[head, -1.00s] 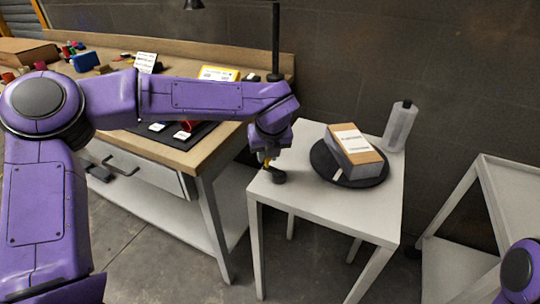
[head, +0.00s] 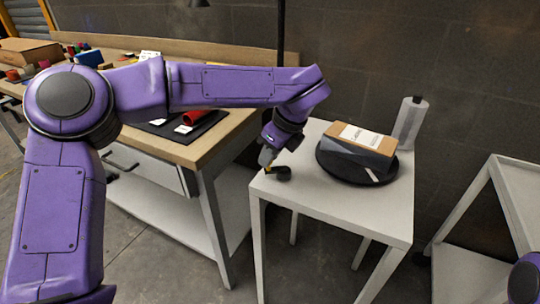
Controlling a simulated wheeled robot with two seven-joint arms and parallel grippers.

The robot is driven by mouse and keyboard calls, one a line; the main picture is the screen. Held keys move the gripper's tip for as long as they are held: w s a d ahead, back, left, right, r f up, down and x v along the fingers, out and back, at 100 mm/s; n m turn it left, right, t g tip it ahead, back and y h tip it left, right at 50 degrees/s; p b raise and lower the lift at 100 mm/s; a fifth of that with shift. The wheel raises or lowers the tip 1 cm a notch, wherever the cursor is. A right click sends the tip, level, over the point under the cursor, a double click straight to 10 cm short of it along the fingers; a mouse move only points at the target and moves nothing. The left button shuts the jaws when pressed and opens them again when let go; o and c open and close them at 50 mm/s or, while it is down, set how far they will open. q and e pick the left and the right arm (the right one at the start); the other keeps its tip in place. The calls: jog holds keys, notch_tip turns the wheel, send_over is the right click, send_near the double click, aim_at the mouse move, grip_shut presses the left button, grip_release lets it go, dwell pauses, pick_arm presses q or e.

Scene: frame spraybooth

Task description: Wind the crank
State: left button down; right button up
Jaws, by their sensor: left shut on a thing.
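The crank (head: 282,174) is a small dark piece with a round base at the near left corner of the small white table (head: 350,207). My left gripper (head: 268,166) points down at it from above and is shut on its handle, of which little shows. A black round turntable (head: 345,172) lies on the same table to the right of the crank. A cardboard box with grey sides and a white label (head: 361,145) sits on the turntable. Of my right arm only a purple part shows at the lower right edge; its gripper is out of view.
A wooden workbench (head: 220,133) with a black mat and a red roll (head: 196,117) stands at the left. A grey bottle-like cylinder (head: 410,121) stands at the table's back right. A white shelf unit (head: 520,190) stands at the right, with floor between.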

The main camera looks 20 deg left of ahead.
pick_arm(q)
jog(key=shift+s+d+n, duration=0.1)
jog(key=shift+s+n, duration=0.05)
jog(key=shift+n, duration=0.15)
jog(key=shift+f, duration=0.1)
jog(key=c, duration=0.9)
grip_release()
jog(key=shift+c, duration=0.2)
jog(key=p+v, duration=0.1)
jog(key=v, duration=0.9)
jog(key=shift+r, duration=0.35)
jog(key=shift+f, duration=0.1)
